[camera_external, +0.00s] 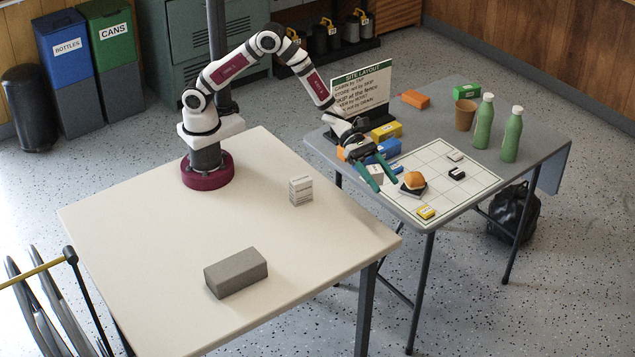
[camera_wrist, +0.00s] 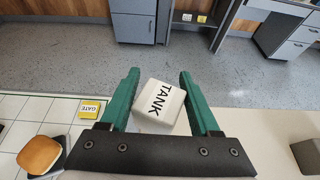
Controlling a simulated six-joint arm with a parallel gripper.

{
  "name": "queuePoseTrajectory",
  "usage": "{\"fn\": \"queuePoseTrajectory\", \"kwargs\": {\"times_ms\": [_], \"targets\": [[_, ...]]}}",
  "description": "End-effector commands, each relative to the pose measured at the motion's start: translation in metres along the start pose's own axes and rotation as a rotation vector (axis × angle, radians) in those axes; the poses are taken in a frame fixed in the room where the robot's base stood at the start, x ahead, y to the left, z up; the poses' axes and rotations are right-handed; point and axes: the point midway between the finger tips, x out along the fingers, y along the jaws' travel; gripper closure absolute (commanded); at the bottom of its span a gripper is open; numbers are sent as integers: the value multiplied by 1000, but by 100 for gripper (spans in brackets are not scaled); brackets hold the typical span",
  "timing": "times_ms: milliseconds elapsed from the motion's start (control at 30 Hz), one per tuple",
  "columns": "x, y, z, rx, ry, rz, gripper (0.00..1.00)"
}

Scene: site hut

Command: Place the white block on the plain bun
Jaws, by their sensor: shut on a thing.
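My gripper (camera_external: 384,180) has green fingers and is shut on a white block (camera_external: 376,172), held near the left edge of the grid board. In the wrist view the white block (camera_wrist: 158,104) reads "TANK" and sits tilted between the fingers (camera_wrist: 160,76). The plain bun (camera_external: 414,179) is golden brown and lies on a dark square base (camera_external: 413,191) on the board, a little right of my gripper. The bun also shows in the wrist view (camera_wrist: 39,154), at lower left, apart from the block.
The grid board (camera_external: 455,190) lies on a grey table. A yellow "GATE" block (camera_external: 426,212) is near the bun. Blue (camera_external: 388,148), yellow and orange boxes, a site layout sign (camera_external: 362,92), a brown cup (camera_external: 465,115) and two green bottles (camera_external: 484,121) stand behind.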

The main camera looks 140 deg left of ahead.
Motion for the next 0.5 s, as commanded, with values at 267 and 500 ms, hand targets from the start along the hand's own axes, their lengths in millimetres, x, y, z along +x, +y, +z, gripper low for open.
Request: {"fn": "queuePoseTrajectory", "kwargs": {"times_ms": [267,500], "targets": [[-18,93,18,-142,0,346,96],[-22,155,-19,-157,2,381,96]]}}
